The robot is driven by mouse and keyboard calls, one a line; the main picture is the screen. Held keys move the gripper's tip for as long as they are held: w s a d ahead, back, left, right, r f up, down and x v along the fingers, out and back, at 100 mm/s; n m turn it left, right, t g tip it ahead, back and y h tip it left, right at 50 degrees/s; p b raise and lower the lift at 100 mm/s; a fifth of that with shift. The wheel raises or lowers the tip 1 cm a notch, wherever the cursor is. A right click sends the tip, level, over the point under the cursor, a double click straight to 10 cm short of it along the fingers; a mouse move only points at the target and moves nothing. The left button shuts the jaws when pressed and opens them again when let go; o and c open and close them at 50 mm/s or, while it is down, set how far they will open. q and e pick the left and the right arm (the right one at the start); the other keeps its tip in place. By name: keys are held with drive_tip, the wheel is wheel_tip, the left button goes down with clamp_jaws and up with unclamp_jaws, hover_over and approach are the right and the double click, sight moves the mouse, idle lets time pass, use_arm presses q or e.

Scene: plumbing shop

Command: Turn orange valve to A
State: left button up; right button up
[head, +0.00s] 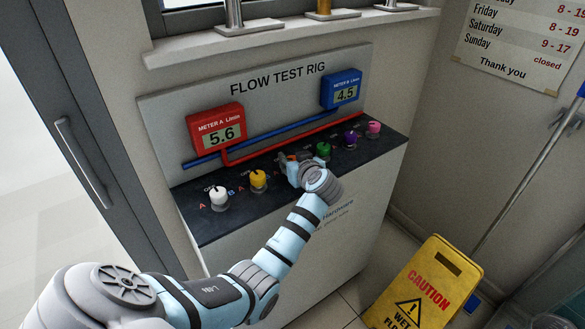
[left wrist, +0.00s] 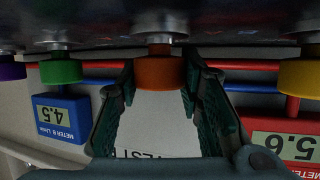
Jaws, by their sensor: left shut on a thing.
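The orange valve (left wrist: 160,72) shows in the left wrist view, between the two green-padded fingers of my left gripper. My left gripper (head: 290,168) is at the row of valves on the dark top of the rig and is shut on the orange valve. In the head view the gripper hides the orange valve, its pointer and its A and B marks, so I cannot tell which way it points. The red meter A (head: 215,130) reads 5.6. The blue meter B (head: 342,89) reads 4.5. My right gripper is not in view.
A white valve (head: 218,196) and a yellow valve (head: 257,179) stand left of my gripper. A green (head: 323,149), a purple (head: 351,137) and a pink valve (head: 373,127) stand to its right. A yellow caution sign (head: 428,285) stands on the floor at right.

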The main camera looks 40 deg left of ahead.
use_arm(q)
drive_tip(key=shift+n+g+y+b, duration=0.5)
drive_tip(key=shift+n+g+b, duration=0.4)
drive_tip(key=shift+b, duration=0.2)
drive_tip(key=o, duration=1.2)
drive_tip(key=v, duration=1.2)
drive_tip(key=shift+w, duration=0.15)
